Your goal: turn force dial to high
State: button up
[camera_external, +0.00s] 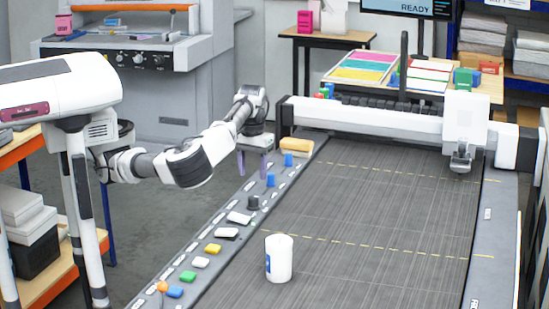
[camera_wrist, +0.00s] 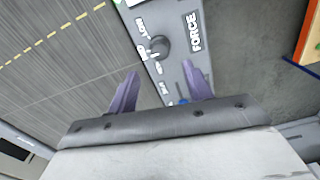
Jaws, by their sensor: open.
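The force dial is a dark round knob (camera_wrist: 160,46) on the grey control strip, beside a "FORCE" label in the wrist view. In the outside view a dark knob (camera_external: 253,202) stands on the same strip (camera_external: 190,250), nearer the camera than two blue controls. My gripper (camera_external: 252,167) is open and empty, with purple fingers pointing down above the far part of the strip's left edge. In the wrist view my gripper (camera_wrist: 160,68) has its fingers apart, and the dial appears beyond the tips, apart from them. The dial's pointer setting is too small to read.
Blue controls (camera_external: 271,180), a yellow block (camera_external: 297,145), white rockers (camera_external: 239,217), green and yellow buttons and an orange-topped lever (camera_external: 162,287) line the strip. A white cup (camera_external: 279,258) stands on the dark bed (camera_external: 380,220). A white gantry (camera_external: 380,118) crosses the bed's far end.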

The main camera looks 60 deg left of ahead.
aim_at(253, 202)
notch_tip(253, 202, down, 8)
jog(key=shift+f+p, duration=0.1)
jog(key=shift+p, duration=0.3)
jog(key=c, duration=1)
